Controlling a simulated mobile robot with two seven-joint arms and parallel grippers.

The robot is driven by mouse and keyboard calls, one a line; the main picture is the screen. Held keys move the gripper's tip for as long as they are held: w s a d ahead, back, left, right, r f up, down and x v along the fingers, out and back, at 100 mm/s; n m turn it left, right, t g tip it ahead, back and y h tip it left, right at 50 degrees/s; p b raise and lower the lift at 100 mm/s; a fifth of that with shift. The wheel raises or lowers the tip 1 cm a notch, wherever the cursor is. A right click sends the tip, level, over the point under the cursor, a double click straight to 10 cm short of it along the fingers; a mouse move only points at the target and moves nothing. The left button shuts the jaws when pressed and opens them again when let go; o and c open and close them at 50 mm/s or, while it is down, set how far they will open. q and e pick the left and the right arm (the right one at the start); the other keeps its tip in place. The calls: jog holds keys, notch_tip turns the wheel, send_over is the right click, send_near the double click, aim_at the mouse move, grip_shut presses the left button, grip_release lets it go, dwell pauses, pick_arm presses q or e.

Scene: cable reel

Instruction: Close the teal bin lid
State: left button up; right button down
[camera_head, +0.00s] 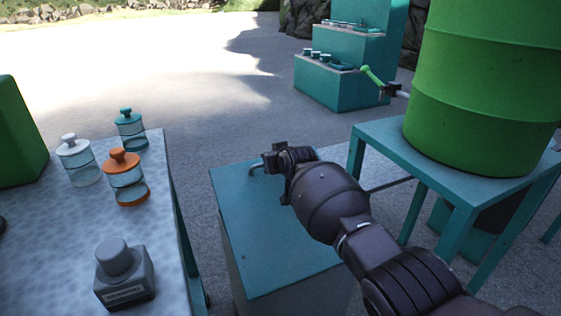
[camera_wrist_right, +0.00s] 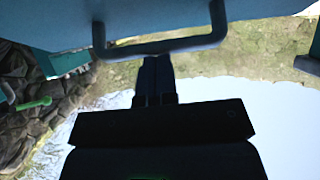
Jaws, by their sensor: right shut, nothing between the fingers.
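The bin (camera_head: 235,265) stands in the middle of the head view, with grey sides below a flat teal lid (camera_head: 265,240). The lid looks down over the box, but I cannot tell whether it is fully seated. A dark bar handle (camera_wrist_right: 165,46) on the lid's edge shows in the right wrist view; part of it also shows in the head view (camera_head: 255,170). My right gripper (camera_head: 268,160) is at the lid's far edge beside the handle. Its fingers (camera_wrist_right: 154,62) are shut and empty, with tips close to the handle; contact is unclear. My left gripper is not in view.
A table (camera_head: 60,240) on the left holds several jars and a grey bottle (camera_head: 125,275). A teal stand (camera_head: 370,130) on the right carries a large green barrel (camera_head: 485,90). A teal stepped shelf (camera_head: 340,85) stands behind. The ground behind the bin is clear.

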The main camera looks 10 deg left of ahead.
jog(key=shift+w+a+f+b, duration=0.1)
jog(key=shift+w+f+b, duration=0.05)
jog(key=shift+f, duration=0.35)
jog(key=shift+w+a+f+b, duration=0.1)
jog(key=shift+f+b, duration=0.05)
jog(key=shift+f, duration=0.3)
jog(key=shift+w+a+f+b, duration=0.2)
jog(key=shift+w+b, duration=0.1)
jog(key=shift+b, duration=0.1)
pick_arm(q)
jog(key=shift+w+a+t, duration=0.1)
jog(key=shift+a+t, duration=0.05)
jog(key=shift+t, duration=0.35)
pick_arm(e)
jog(key=shift+w, duration=0.15)
jog(key=shift+w+a, duration=0.1)
